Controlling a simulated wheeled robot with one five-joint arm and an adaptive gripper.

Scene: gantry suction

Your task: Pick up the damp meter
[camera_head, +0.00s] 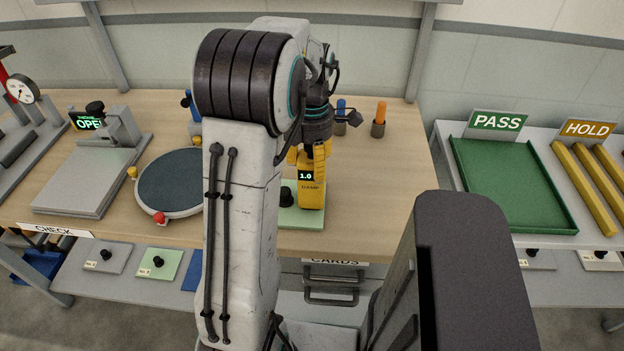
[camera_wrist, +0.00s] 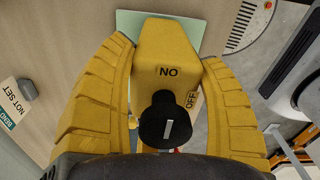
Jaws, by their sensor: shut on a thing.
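The damp meter (camera_head: 311,187) is a yellow block with a small dark display reading 1.0. In the head view it is upright over a pale green plate (camera_head: 288,217) near the front edge of the table. My gripper (camera_head: 308,155) comes down on it from above, and my arm hides part of that area. In the wrist view the meter (camera_wrist: 167,60) sits between the two yellow ribbed fingers of my gripper (camera_wrist: 165,95), which are shut on it. A black knob (camera_wrist: 165,122) and the labels NO and OFF show there. I cannot tell whether the meter touches the plate.
A round dark pad (camera_head: 172,182) lies left of my arm, with a grey plate fixture (camera_head: 85,181) beyond it. Orange (camera_head: 380,112) and blue-handled tools stand at the back. A green PASS tray (camera_head: 510,185) and yellow HOLD bars (camera_head: 583,188) are on the right table.

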